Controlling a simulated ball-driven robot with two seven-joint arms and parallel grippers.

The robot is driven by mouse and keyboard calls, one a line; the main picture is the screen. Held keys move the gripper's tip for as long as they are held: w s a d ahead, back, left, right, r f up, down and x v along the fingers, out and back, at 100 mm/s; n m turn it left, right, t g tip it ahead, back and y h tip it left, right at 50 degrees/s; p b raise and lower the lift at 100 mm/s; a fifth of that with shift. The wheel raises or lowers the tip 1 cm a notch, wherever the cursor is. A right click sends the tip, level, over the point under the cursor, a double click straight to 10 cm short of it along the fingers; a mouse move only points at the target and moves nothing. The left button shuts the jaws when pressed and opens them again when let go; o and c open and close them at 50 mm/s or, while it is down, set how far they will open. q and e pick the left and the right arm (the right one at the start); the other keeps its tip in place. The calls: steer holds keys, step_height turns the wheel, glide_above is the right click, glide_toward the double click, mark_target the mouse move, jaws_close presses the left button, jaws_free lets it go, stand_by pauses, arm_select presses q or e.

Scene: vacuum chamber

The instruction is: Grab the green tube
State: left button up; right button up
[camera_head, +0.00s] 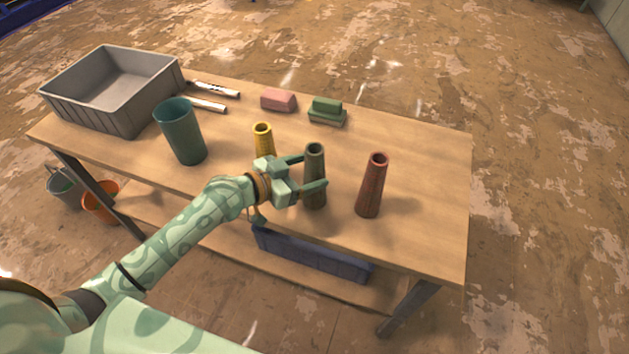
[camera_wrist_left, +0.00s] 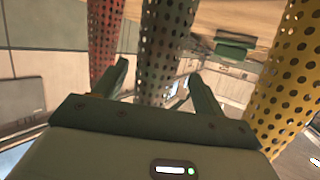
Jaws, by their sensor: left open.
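The green tube (camera_head: 315,178) stands upright on the wooden table, between a yellow tube (camera_head: 263,140) and a red tube (camera_head: 371,186). My left gripper (camera_head: 316,171) is open, with one finger on each side of the green tube in the head view. In the left wrist view the perforated green tube (camera_wrist_left: 160,50) rises between the two open fingers, with the red tube (camera_wrist_left: 104,40) to the left and the yellow tube (camera_wrist_left: 285,85) to the right. I cannot tell whether a finger touches the tube. My right gripper is not in view.
The table (camera_head: 430,190) also holds a grey crate (camera_head: 122,118), a teal cup (camera_head: 181,132), a pink block (camera_head: 278,99), a green brush-like block (camera_head: 327,110) and two white-and-dark tools. A blue bin (camera_head: 310,257) sits below. The table's right end is clear.

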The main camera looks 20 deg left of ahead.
arm_select(q)
steer(key=x, duration=0.4)
steer(key=shift+d+f, duration=0.15)
steer(key=shift+d, duration=0.1)
steer(key=shift+s, duration=0.1)
steer(key=c, duration=1.1)
steer(key=shift+o, duration=0.2)
